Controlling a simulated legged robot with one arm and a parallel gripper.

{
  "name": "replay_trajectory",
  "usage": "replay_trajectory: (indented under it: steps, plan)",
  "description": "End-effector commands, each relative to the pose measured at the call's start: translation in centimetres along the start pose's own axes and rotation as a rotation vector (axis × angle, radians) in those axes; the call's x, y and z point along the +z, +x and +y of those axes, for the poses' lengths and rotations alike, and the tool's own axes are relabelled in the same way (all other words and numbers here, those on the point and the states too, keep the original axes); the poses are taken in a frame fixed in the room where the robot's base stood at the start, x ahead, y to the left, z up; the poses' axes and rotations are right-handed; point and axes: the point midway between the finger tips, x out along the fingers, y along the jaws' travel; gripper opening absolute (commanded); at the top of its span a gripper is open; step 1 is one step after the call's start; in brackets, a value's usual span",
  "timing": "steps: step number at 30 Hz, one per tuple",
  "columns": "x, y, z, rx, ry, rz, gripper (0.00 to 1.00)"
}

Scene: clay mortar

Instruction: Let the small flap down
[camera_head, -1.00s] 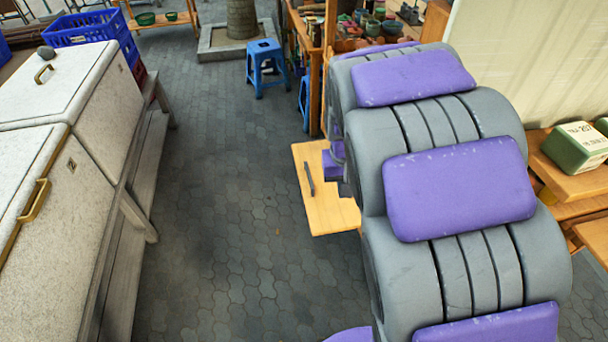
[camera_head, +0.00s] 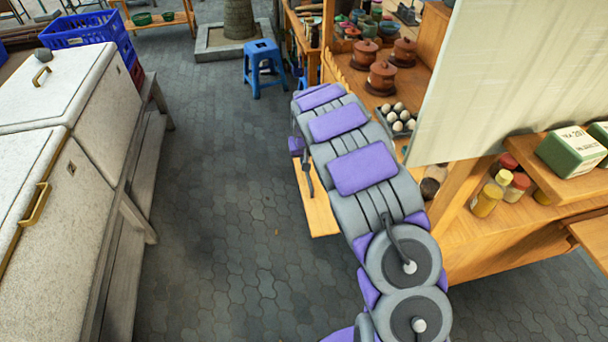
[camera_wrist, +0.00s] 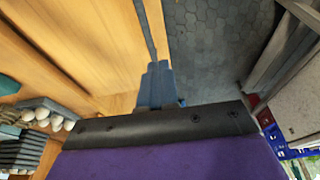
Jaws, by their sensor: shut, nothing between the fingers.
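The small flap (camera_head: 319,214) is a light wooden board. It juts out level from the left side of the wooden stall, over the paved aisle. In the head view my arm covers the flap's right part and most of the gripper.
The stall counter holds brown lidded pots (camera_head: 382,76) and a tray of eggs (camera_head: 398,119). A pale panel (camera_head: 500,75) hangs at the right. White chests (camera_head: 85,190) stand at the left and a blue stool (camera_head: 264,65) at the back. The paved aisle between is clear.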

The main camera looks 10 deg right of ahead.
Motion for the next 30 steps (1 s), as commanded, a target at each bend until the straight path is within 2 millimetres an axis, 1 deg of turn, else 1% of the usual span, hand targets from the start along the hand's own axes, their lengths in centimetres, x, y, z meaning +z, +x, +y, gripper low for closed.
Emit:
replay_trajectory:
  steps: [5,15,19,21,25,30]
  plan:
    - [0.1,1.9,0.2,-0.002,0.001,-0.002,0.00]
    - [0.2,8.5,0.5,-0.006,0.002,-0.005,0.00]
    - [0.0,10.4,0.3,-0.004,0.001,0.000,0.00]
    - [0.4,11.5,0.2,-0.002,0.000,0.000,0.00]
    - [0.9,12.9,0.1,-0.002,0.000,0.000,0.00]
    - [1.1,13.7,0.2,-0.003,0.001,0.001,0.00]
